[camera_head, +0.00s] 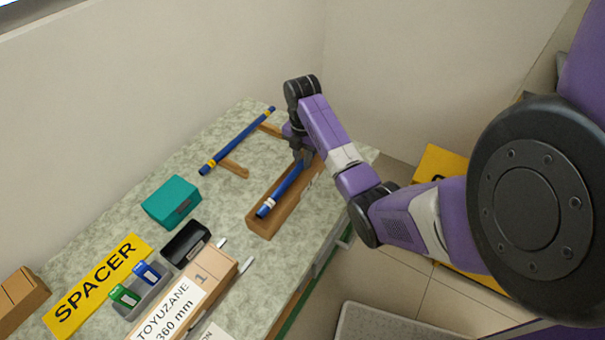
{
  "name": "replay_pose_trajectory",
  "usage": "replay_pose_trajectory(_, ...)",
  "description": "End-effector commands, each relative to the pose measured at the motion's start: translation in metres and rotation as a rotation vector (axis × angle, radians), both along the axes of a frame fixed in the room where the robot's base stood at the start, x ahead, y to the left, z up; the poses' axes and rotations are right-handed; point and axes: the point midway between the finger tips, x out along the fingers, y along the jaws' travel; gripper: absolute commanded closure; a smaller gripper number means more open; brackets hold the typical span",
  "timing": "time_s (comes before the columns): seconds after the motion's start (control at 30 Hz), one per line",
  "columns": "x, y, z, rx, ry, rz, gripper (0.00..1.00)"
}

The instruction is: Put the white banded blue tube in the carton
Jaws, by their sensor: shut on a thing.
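The white banded blue tube (285,189) runs lengthwise along the long open brown carton (269,231). Its white band shows near the lower left end. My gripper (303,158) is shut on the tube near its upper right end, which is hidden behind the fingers. The tube appears within the carton's outline; I cannot tell whether it touches the carton's floor.
A blue tube with yellow bands (238,141) lies across wooden rests (234,168) to the left. A teal box (171,201), a black tray (186,243), a yellow SPACER sign (98,284) and a labelled box (212,270) stand at lower left.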

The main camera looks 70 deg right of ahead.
Motion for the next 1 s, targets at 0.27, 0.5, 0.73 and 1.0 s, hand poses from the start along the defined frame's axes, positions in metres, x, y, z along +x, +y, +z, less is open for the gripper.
replay_pose_trajectory(0.27,0.0,0.001,-0.027,0.001,0.002,0.001,1.0)
replay_pose_trajectory(0.5,0.0,0.0,-0.057,0.001,0.001,0.0,1.0)
replay_pose_trajectory(0.73,0.0,0.0,-0.059,0.0,-0.001,0.001,1.0)
replay_pose_trajectory(1.0,0.0,0.0,-0.062,0.0,0.0,0.0,0.69)
